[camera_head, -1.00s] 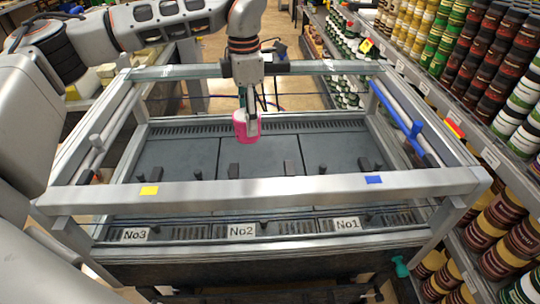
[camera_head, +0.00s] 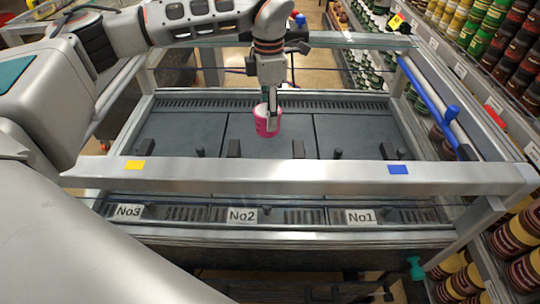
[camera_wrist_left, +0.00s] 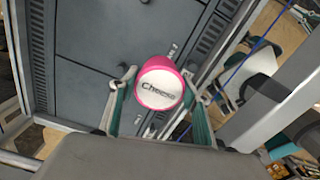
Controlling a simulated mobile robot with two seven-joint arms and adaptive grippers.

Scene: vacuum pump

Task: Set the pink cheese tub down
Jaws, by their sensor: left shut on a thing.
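The pink cheese tub (camera_head: 267,124) has a white lid and hangs below my left gripper (camera_head: 270,112) in the head view. In the left wrist view the tub (camera_wrist_left: 160,86) shows its lid with the word "Cheese", between the two green-backed fingers. My left gripper is shut on it. In the head view the tub appears in front of the middle dark panel (camera_head: 260,150) of the pump station, behind the front rail. I cannot tell how high it is above the panel. My right gripper is not in view.
A grey metal rail (camera_head: 300,177) with yellow and blue markers crosses the front of the station. Signs No3 (camera_head: 127,212), No2 (camera_head: 242,216) and No1 (camera_head: 360,217) stand below it. Small dark posts rise from the panels. A blue bar (camera_head: 425,95) is on the right; stocked shelves stand beyond.

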